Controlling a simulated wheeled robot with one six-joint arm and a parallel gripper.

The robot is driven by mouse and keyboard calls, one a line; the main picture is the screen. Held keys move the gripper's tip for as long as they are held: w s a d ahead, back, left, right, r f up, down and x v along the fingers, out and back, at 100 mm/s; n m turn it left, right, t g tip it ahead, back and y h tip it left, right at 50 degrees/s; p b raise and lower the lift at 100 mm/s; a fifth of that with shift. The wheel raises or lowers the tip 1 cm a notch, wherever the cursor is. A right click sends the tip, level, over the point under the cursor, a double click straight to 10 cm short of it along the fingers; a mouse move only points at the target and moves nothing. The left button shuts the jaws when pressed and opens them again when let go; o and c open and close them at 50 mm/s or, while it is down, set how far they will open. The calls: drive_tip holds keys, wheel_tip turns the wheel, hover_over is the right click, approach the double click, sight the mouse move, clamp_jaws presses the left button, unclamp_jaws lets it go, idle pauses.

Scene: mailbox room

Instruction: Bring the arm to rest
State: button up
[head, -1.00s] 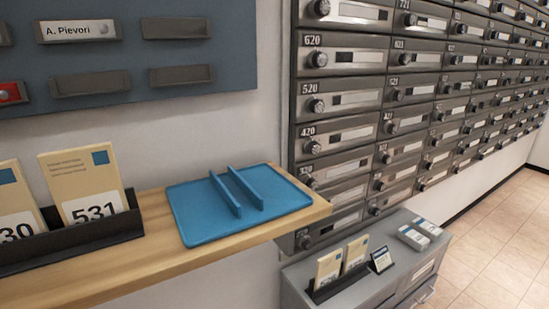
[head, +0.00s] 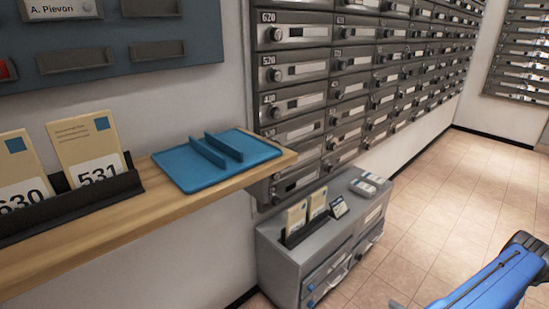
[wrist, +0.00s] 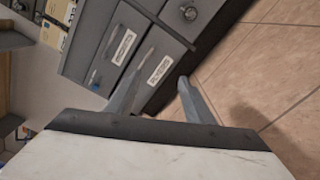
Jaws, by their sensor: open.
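My gripper (wrist: 157,100) shows in the wrist view with its two fingers apart and nothing between them. It is in the air, with the grey drawer cabinet (wrist: 110,45) and the tiled floor beyond it. In the head view my blue arm (head: 490,285) enters at the lower right corner, over the floor. My gripper itself is hard to make out there, cut off by the frame's bottom edge.
A wooden shelf (head: 190,210) at the left holds a blue tray (head: 185,172) and a black holder (head: 105,197) with envelopes 630 and 531. The grey cabinet (head: 285,242) stands below the wall of mailboxes (head: 350,80). The floor (head: 440,190) at the right is clear.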

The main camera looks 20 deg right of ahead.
drive_tip(key=w+a+r+n+g+y, duration=0.35)
drive_tip(key=w+r+n, duration=0.2)
drive_tip(key=r, duration=0.45)
drive_tip(key=w+a+r+n+g+y, duration=0.2)
drive_tip(key=w+a+r+n+g, duration=0.25)
drive_tip(key=r, duration=0.55)
drive_tip(key=w+a+r+n+g+h, duration=0.1)
drive_tip(key=w+a+r+n+g, duration=0.15)
drive_tip(key=a+r+n, duration=0.5)
drive_tip(key=w+a+r+n+g+h, duration=0.15)
drive_tip(key=a+r+n+g, duration=0.3)
drive_tip(key=r, duration=0.55)
drive_tip(key=s+a+r+n+g+h, duration=0.1)
drive_tip(key=s+a+r+n+h, duration=0.2)
drive_tip(key=a+r+n, duration=0.3)
drive_tip(key=s+a+r+n+h, duration=0.2)
drive_tip(key=a+r+n, duration=0.2)
drive_tip(key=a+r, duration=0.4)
drive_tip(key=s+a+r+n+t+h, duration=0.2)
drive_tip(key=s+a+r+n, duration=0.2)
drive_tip(key=s+n, duration=0.2)
drive_tip(key=s+a+r+n+t+h, duration=0.2)
drive_tip(key=s+a+r+n+h, duration=0.1)
drive_tip(key=s, duration=0.5)
drive_tip(key=shift+a+r+n+t, duration=0.3)
drive_tip(key=shift+a+r+n, duration=0.4)
drive_tip(key=shift+a+n, duration=0.55)
drive_tip(key=shift+w+d, duration=0.1)
drive_tip(key=shift+d, duration=0.1)
